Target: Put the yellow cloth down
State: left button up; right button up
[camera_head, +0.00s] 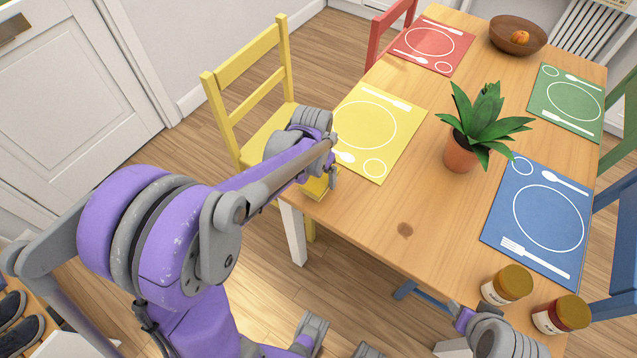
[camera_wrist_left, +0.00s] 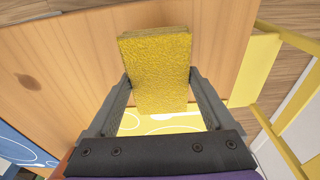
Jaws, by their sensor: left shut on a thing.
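The yellow cloth (camera_wrist_left: 155,68) is a thick, textured rectangular pad in the left wrist view, held between the two fingers of my left gripper (camera_wrist_left: 158,82). In the head view only a small part of the cloth (camera_head: 316,188) shows below my left wrist, at the table's near left edge. My left gripper (camera_head: 326,180) is beside the near corner of the yellow placemat (camera_head: 386,112). I cannot tell whether the cloth touches the table (camera_head: 365,220). Part of my right arm shows at the bottom right of the head view, but its fingers cannot be made out.
A potted plant (camera_head: 461,155) stands mid-table. Blue (camera_head: 520,240), green (camera_head: 560,90) and red (camera_head: 430,45) placemats lie around it. Two jars (camera_head: 505,287) (camera_head: 560,315) stand at the near right. A yellow chair (camera_head: 245,90) is at the left. Bare wood lies between plant and near edge.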

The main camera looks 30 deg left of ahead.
aim_at(318, 178)
pick_arm(q)
jog(key=shift+f, duration=1.95)
jog(key=shift+f+b, duration=0.15)
jog(key=shift+b, duration=0.2)
jog(key=o, duration=1.3)
jog(key=shift+o, duration=0.2)
jog(key=shift+r, duration=0.5)
jog(key=r, duration=0.3)
jog(key=s+r+p, duration=0.1)
jog(key=r, duration=0.3)
jog(key=r+p, duration=0.1)
jog(key=r, duration=0.3)
jog(key=shift+s, duration=0.3)
jog(key=s+d+f+n+t, duration=0.1)
jog(key=s+d+t, duration=0.2)
jog(key=s, duration=1.1)
jog(key=d, duration=0.3)
jog(key=shift+s+d+t, duration=0.4)
